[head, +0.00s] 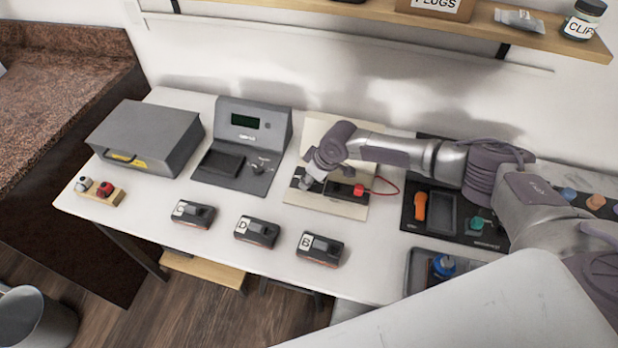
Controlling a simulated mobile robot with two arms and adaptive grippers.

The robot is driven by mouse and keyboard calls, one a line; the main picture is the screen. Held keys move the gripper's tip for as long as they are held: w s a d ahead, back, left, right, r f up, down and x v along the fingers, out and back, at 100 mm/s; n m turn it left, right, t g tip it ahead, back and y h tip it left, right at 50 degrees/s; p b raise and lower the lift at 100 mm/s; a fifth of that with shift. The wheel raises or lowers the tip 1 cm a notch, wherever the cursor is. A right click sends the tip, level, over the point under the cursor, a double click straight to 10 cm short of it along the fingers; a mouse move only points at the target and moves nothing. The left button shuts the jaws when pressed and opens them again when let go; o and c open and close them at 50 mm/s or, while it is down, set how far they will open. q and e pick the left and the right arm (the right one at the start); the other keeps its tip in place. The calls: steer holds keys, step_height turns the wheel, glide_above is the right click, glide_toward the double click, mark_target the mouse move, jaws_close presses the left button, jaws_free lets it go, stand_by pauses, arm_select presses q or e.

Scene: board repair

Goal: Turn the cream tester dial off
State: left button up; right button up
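The cream tester (330,208) is a flat cream panel near the back middle of the white table, with a dark strip, a red part (359,190) and a red cable (387,189) at its right. My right arm reaches in from the right across the table. My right gripper (308,183) points down at the left part of the dark strip. The gripper covers that spot, so the dial is hidden. I cannot tell whether its fingers touch or hold the dial. My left gripper is not in view.
A grey tester (240,150) with a screen and knob stands left of the cream panel, beside a grey case (145,135). Labelled packs C (193,213), D (256,231) and B (319,247) lie in front. A dark tray (430,232) lies right, under my arm. A shelf (480,22) hangs above.

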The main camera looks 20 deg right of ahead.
jaws_close()
steer(key=shift+w+f+n+g+y+b, duration=0.1)
steer(key=shift+n+g+y+b, duration=0.1)
steer(key=shift+n+b, duration=0.4)
steer(key=shift+f+n+g+y+b, duration=0.1)
steer(key=shift+n+y+b, duration=0.1)
steer(key=shift+n+b, duration=0.35)
steer(key=n+b, duration=0.2)
steer(key=n+g+b, duration=0.1)
steer(key=n+b, duration=0.1)
steer(key=shift+w+g+y, duration=0.15)
steer(key=shift+g+y, duration=0.15)
steer(key=shift+y, duration=0.1)
steer(key=n+g+b, duration=0.1)
steer(key=n+b, duration=0.2)
steer(key=shift+d+n, duration=0.1)
steer(key=shift+n, duration=0.15)
steer(key=shift+w+r+n+g+b, duration=0.1)
steer(key=shift+r+n+g+b, duration=0.1)
steer(key=shift+n+g+b, duration=0.55)
steer(key=shift+n, duration=0.45)
